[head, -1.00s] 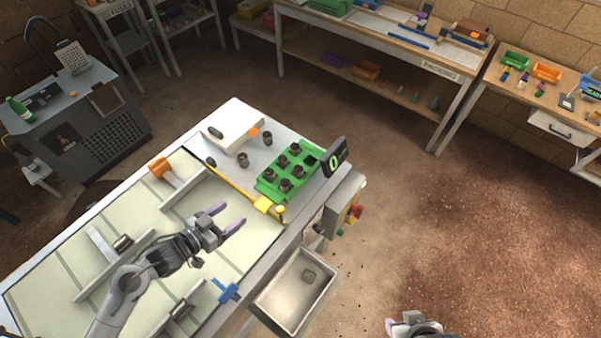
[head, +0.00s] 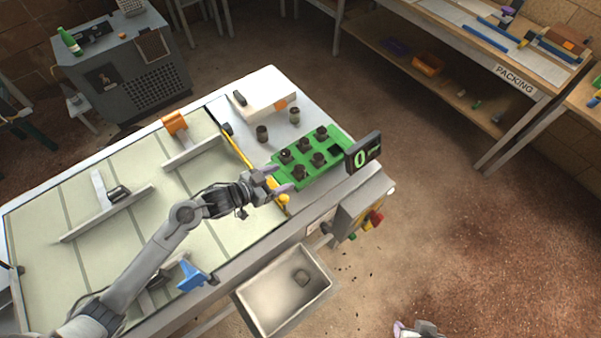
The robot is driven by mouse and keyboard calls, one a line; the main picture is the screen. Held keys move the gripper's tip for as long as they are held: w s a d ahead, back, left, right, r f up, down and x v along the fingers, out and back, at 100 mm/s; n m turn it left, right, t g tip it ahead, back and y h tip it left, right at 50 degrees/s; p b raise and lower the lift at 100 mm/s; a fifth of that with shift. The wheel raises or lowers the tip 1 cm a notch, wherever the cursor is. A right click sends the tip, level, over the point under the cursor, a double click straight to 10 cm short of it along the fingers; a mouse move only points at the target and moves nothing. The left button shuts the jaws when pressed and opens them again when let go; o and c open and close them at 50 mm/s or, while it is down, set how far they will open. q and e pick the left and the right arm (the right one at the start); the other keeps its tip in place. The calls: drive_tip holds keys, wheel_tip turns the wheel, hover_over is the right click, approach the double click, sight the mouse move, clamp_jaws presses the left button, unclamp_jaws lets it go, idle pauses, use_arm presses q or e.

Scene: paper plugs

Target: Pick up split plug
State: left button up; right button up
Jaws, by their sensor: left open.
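Several dark brown plugs stand in a green tray (head: 312,176); one of its corner pockets by the display looks empty. Two loose plugs stand on the white table behind the tray, one at left (head: 262,133) and one at right (head: 294,116). I cannot tell at this size which plug is split. My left gripper (head: 279,179) is open and empty, over the yellow bar beside the tray's near left side. My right gripper (head: 418,329) shows only partly at the bottom edge, away from the table.
The metal bin (head: 254,297) hangs at the table's front side. A display reading 0 (head: 363,151) stands at the tray's right end. A white box (head: 268,92) lies at the back. A yellow bar (head: 238,153), an orange block (head: 174,122) and a blue piece (head: 192,275) are on the table.

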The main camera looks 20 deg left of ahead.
sight(299, 170)
use_arm(q)
drive_tip(key=x, duration=0.3)
drive_tip(key=r+x, duration=0.1)
drive_tip(key=x, duration=0.1)
drive_tip(key=shift+w+d+f, duration=0.15)
drive_tip(key=shift+w+d, duration=0.2)
drive_tip(key=shift+w+d+f, duration=0.2)
drive_tip(key=shift+w, duration=0.15)
drive_tip(key=shift+c, duration=0.4)
drive_tip(key=c, duration=1.1)
drive_tip(key=shift+o, duration=0.2)
